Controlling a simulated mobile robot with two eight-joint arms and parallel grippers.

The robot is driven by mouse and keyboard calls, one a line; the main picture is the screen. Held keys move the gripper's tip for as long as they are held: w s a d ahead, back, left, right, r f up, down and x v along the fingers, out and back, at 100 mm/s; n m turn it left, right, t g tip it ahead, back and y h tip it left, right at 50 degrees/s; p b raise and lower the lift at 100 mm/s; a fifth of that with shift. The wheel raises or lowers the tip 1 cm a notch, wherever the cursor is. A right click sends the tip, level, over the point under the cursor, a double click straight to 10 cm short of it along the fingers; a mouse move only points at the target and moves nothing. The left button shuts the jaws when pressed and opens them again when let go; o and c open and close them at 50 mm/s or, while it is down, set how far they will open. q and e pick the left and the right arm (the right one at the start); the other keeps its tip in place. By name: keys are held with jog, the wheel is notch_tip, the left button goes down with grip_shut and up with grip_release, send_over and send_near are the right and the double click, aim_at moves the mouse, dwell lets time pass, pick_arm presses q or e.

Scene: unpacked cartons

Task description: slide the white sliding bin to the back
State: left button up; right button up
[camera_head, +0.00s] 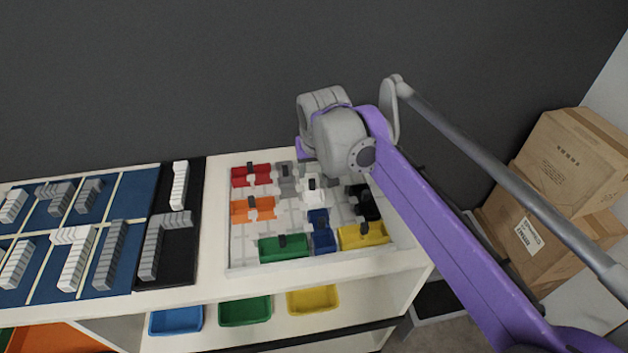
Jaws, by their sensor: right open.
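The white sliding bin (313,191) with a small dark handle stands in the white tray (312,266) on the shelf top, towards the back and right of the tray's middle. Grey pieces lie behind and beside it. My right gripper (303,151) is over the back of the tray, behind and above the white bin. My own wrist hides most of it and the tray's back right part. It is open, and I see nothing held in it. Whether it touches anything is hidden. My left gripper is not in view.
Red (250,175), orange (252,210), green (284,247), blue (320,230), yellow (362,235) and black (361,203) bins share the tray. A dark wall rises behind. A blue board (125,187) with grey and white blocks lies left. Cartons (575,150) stand right.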

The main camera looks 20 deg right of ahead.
aim_at(312, 181)
jog(key=x, duration=0.6)
jog(key=shift+w+d+f+b, duration=0.1)
jog(key=shift+f+b, duration=0.2)
jog(key=shift+f, duration=0.05)
grip_shut()
dwell(1.1)
